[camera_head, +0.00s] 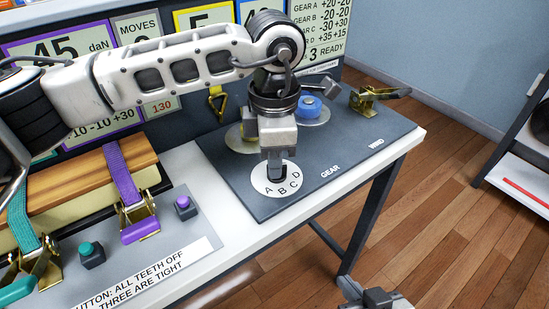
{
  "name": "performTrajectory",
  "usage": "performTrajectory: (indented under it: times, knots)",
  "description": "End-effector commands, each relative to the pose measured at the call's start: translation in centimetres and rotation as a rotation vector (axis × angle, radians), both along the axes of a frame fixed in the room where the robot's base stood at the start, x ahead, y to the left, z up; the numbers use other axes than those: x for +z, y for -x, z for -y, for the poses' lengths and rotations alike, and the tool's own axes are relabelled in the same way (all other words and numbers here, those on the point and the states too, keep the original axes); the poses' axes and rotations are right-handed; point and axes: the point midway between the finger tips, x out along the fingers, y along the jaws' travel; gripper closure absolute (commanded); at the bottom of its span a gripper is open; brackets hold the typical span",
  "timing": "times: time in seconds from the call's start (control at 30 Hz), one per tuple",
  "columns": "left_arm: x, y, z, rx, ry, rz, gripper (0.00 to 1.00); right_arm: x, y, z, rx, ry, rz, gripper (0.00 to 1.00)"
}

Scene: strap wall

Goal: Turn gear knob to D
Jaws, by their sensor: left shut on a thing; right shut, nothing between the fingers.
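The gear dial (262,187) is a white disc with the letters A, B, C and D on the dark panel, above the word GEAR. My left gripper (276,174) points straight down over this dial and is shut on the gear knob, which is mostly hidden between the fingers. The letters show in front of the fingers; which one the knob points at I cannot tell. My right gripper (375,298) is at the bottom edge, low over the floor side, shut and empty, well away from the panel.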

Motion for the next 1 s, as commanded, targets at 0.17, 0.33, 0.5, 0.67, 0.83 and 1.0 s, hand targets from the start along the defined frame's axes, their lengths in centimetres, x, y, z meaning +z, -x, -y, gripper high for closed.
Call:
performTrajectory:
  times: [0.17, 0.33, 0.5, 0.67, 0.83, 1.0]
  knots:
    - [0.1, 0.0, 0.0, 0.0, 0.0, 0.001, 1.0, 0.0, 0.0, 0.0, 0.001, 0.0, 0.0, 1.0]
    - [0.1, 0.0, 0.0, 0.0, 0.0, 0.002, 0.71, 0.0, 0.0, -0.1, 0.002, 0.0, 0.001, 1.0]
    - [0.1, 0.0, 0.0, 0.0, 0.0, 0.001, 0.68, 0.0, 0.0, -0.1, 0.002, 0.0, 0.001, 1.0]
    - [0.2, 0.0, 0.0, -0.001, 0.0, 0.001, 0.68, 0.1, 0.0, -0.1, 0.002, -0.001, 0.002, 1.0]
    - [2.1, -0.1, 0.0, 0.0, 0.001, 0.005, 0.68, 0.0, -0.1, -0.1, 0.002, 0.0, 0.002, 1.0]
    - [6.0, -0.1, 0.0, -0.001, 0.001, 0.007, 0.68, 0.0, -0.1, -0.1, 0.002, 0.0, 0.002, 1.0]
